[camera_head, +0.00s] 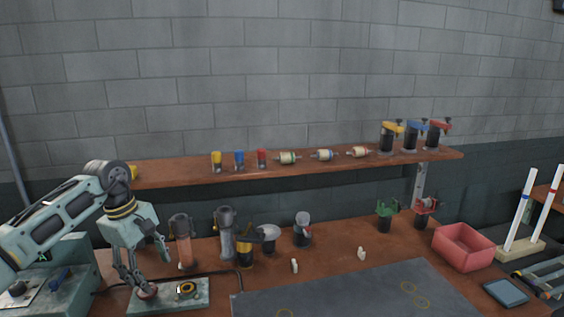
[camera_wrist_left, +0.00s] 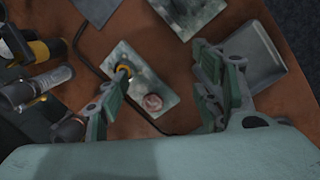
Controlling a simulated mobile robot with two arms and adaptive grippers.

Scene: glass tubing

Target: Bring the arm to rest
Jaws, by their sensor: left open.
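My left gripper (camera_head: 142,276) comes in from the left and points down over a small grey-green plate (camera_head: 200,303) at the front left of the bench. Its fingers are spread. In the left wrist view, the open left gripper (camera_wrist_left: 162,98) has nothing between its pads except the view of the plate (camera_wrist_left: 140,65) below. A round reddish piece (camera_head: 148,292) sits on the plate under the fingers, and it also shows in the left wrist view (camera_wrist_left: 152,102). I cannot tell the exact gap to it. A yellow and black ring-shaped part (camera_head: 187,290) is on the same plate. My right gripper is not in view.
Upright tools, including a brown one (camera_head: 182,242), stand close right of the left gripper. A wooden shelf (camera_head: 330,170) with small parts runs behind. A dark mat (camera_head: 350,290) lies front centre, and a red bin (camera_head: 463,246) stands right. A cable crosses the bench near the plate.

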